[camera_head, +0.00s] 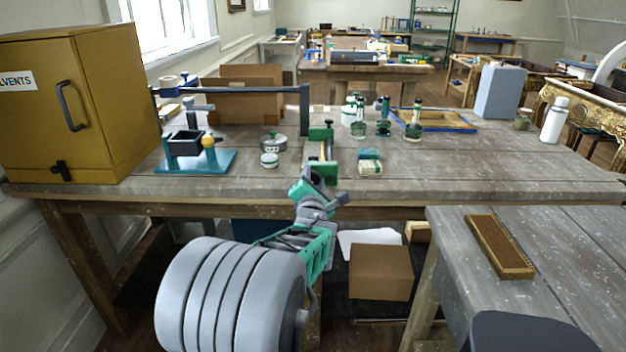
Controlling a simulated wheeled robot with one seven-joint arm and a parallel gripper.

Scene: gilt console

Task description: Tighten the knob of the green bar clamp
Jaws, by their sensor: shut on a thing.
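The green bar clamp (321,133) stands near the front edge of the grey wooden workbench (450,182), right of centre-left. Its upper green jaw is at the back and its bar runs toward me. My gripper (314,176) is at the clamp's near end, at the bench's front edge, in the camera_head view. It is shut at the clamp's knob, which my gripper hides almost wholly. My arm reaches up to it from below the bench edge. How far the knob is turned cannot be told.
A blue stand (195,161) and yellow solvents cabinet (105,110) are further left. Green-labelled bottles (383,127) stand behind. The bench's right front is clear.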

